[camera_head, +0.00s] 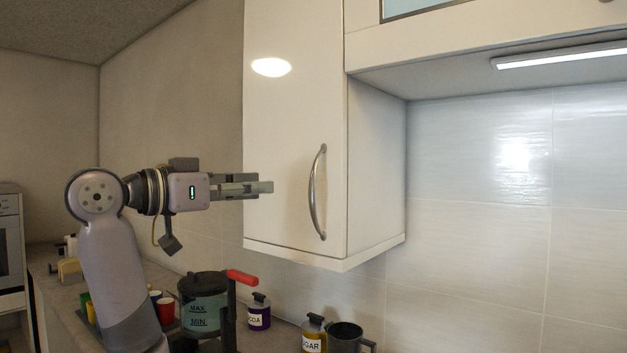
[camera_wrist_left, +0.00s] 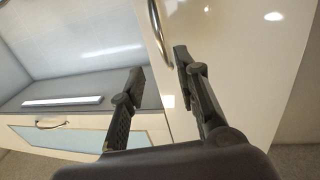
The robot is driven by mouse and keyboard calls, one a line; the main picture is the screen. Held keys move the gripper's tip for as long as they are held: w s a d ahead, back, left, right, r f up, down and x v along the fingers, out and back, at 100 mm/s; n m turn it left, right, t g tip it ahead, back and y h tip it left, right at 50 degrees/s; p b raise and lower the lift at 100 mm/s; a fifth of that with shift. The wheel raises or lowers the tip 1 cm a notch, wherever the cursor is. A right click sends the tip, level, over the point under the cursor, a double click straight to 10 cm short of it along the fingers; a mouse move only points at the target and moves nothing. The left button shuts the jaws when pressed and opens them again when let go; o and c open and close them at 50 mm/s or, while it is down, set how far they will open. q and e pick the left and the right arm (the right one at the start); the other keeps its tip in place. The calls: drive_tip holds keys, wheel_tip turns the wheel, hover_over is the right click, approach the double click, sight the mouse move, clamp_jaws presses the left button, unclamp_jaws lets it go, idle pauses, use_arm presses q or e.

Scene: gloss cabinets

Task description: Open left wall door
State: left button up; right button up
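The left wall door (camera_head: 283,130) is a glossy white cabinet front, and it looks shut. Its curved metal handle (camera_head: 318,192) stands upright near the door's right edge. My left gripper (camera_head: 268,188) is in front of the door, to the left of the handle and apart from it in the head view. In the left wrist view my left gripper (camera_wrist_left: 158,72) has its two fingers spread with nothing between them. The handle (camera_wrist_left: 160,33) shows there beyond the fingertips, at the top, in front of the door (camera_wrist_left: 240,50). My right gripper is not in view.
A lit lamp strip (camera_head: 560,55) is under the cabinets at right. The tiled wall right of the door is clear.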

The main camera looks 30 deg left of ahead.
use_arm(q)
drive_tip(key=p, duration=0.1)
approach(312, 185)
drive_tip(key=w, duration=0.2)
drive_tip(key=p+x, duration=0.2)
drive_tip(key=x, duration=0.5)
drive_tip(key=shift+w+d+r, duration=0.1)
drive_tip(key=shift+w+d, duration=0.2)
drive_tip(key=shift+w, duration=0.45)
clamp_jaws()
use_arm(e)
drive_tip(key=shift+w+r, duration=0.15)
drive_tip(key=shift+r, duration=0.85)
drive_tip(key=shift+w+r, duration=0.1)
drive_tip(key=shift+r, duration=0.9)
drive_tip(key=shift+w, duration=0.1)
